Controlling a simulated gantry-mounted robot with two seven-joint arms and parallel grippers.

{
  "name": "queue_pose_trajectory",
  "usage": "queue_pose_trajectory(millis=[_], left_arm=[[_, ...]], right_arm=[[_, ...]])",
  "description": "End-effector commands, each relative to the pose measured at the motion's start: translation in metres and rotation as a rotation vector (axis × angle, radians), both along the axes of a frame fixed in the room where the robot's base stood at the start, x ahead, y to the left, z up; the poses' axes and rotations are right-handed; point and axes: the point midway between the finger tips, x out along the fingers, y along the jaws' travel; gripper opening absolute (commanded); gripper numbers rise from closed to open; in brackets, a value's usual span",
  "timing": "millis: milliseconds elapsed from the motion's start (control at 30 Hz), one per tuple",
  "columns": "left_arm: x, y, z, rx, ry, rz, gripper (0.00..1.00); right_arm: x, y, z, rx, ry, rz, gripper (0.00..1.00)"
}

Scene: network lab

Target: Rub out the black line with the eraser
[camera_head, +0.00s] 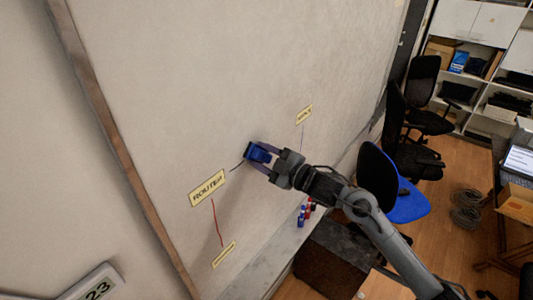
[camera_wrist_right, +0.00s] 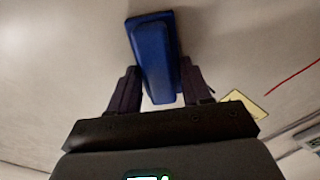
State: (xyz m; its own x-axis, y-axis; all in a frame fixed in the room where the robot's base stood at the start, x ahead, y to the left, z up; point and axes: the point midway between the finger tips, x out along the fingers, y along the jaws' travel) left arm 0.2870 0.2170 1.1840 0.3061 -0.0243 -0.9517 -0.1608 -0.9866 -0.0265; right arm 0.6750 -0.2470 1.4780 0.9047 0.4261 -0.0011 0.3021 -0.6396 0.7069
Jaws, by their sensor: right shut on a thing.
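The blue eraser (camera_head: 256,152) is held against or very near the whiteboard (camera_head: 150,70); I cannot tell for sure that it touches. My right gripper (camera_head: 263,159) is shut on it. In the right wrist view the eraser (camera_wrist_right: 155,58) sits between the two dark fingers. A short piece of black line (camera_head: 237,166) shows on the board between the yellow ROUTER label (camera_head: 207,188) and the eraser. Whatever lies under the eraser and gripper is hidden. My left gripper is not in view.
A red line (camera_head: 217,224) runs from the ROUTER label down to a lower yellow label (camera_head: 223,255). A faint purple line (camera_head: 302,138) hangs below another label (camera_head: 304,115). Red and blue markers (camera_head: 305,212) stand on the board's ledge (camera_head: 262,262). Chairs (camera_head: 390,185) stand to the right.

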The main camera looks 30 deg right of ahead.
Motion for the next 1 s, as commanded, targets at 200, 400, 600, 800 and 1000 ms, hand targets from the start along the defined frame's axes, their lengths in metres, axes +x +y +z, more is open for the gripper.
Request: queue_pose_trajectory(millis=[200, 400, 600, 800, 1000], left_arm=[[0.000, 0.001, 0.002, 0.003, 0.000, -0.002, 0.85], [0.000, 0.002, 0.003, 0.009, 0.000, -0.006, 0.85], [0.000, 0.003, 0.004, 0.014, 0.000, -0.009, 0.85], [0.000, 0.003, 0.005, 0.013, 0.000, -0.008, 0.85], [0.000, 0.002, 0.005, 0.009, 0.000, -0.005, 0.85]], right_arm=[[-0.006, 0.017, 0.001, 0.000, -0.001, 0.002, 0.24], [-0.009, 0.023, 0.001, 0.002, -0.001, 0.004, 0.24], [-0.014, 0.033, 0.000, 0.001, 0.000, 0.004, 0.24], [-0.022, 0.047, 0.000, 0.000, -0.001, 0.004, 0.24], [-0.026, 0.054, 0.000, 0.001, 0.000, 0.004, 0.24]])
